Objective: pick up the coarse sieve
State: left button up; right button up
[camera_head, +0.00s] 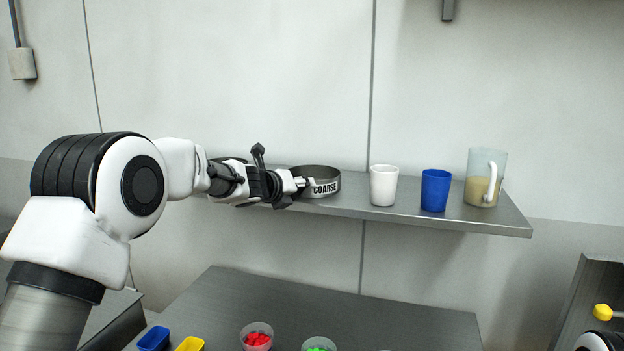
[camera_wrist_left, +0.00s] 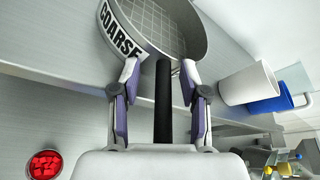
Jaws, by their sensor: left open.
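The coarse sieve (camera_head: 325,188) is a round grey metal ring with a white COARSE label, on the wall shelf. In the left wrist view its labelled wall (camera_wrist_left: 121,33) and mesh fill the top. My left gripper (camera_head: 293,185) is at the left side of the sieve. In the left wrist view the open fingers (camera_wrist_left: 160,75) point at its near rim, with the left fingertip close to the label. A dark bar lies between the fingers; I cannot tell whether it belongs to the sieve. Contact is unclear.
On the shelf (camera_head: 480,222), right of the sieve, stand a white cup (camera_head: 383,186), a blue cup (camera_head: 435,190) and a handled jug (camera_head: 484,178). A dark rim (camera_head: 228,159) shows behind my left wrist. Below, a counter (camera_head: 390,322) holds red-filled (camera_head: 256,337) and green-filled bowls (camera_head: 318,344).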

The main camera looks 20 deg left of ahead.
pick_arm(q)
jog(key=shift+s, duration=0.1)
jog(key=c, duration=0.4)
jog(key=shift+s+d+r, duration=0.1)
grip_shut()
jog(key=shift+d, duration=0.1)
jog(key=shift+r, duration=0.1)
